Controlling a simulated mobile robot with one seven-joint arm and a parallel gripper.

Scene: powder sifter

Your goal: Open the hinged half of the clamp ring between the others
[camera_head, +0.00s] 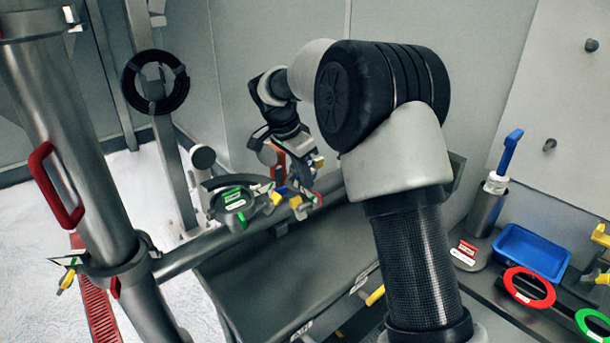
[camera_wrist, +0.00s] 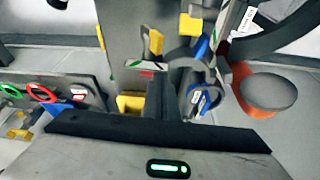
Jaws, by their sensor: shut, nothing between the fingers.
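Clamp-ring parts with coloured tabs sit along the horizontal pipe in the head view. One has a green tag (camera_head: 235,197); a yellow-handled one (camera_head: 299,205) lies to its right, and another clamp (camera_head: 68,272) is on the upright column at left. My gripper (camera_head: 300,181) is by the yellow-handled cluster, partly hidden by my arm. In the wrist view, my shut, empty gripper (camera_wrist: 157,97) is beside a dark round part with a blue edge and white label (camera_wrist: 199,101). A yellow handle (camera_wrist: 155,42) is beyond. I cannot tell which ring is the middle one, or whether I touch it.
A grey disc with an orange side (camera_wrist: 268,90) is close on the right in the wrist view. The big column (camera_head: 75,130) with a red handle (camera_head: 55,185) stands left. A blue tray (camera_head: 531,252) and red ring (camera_head: 529,286) lie on the right bench.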

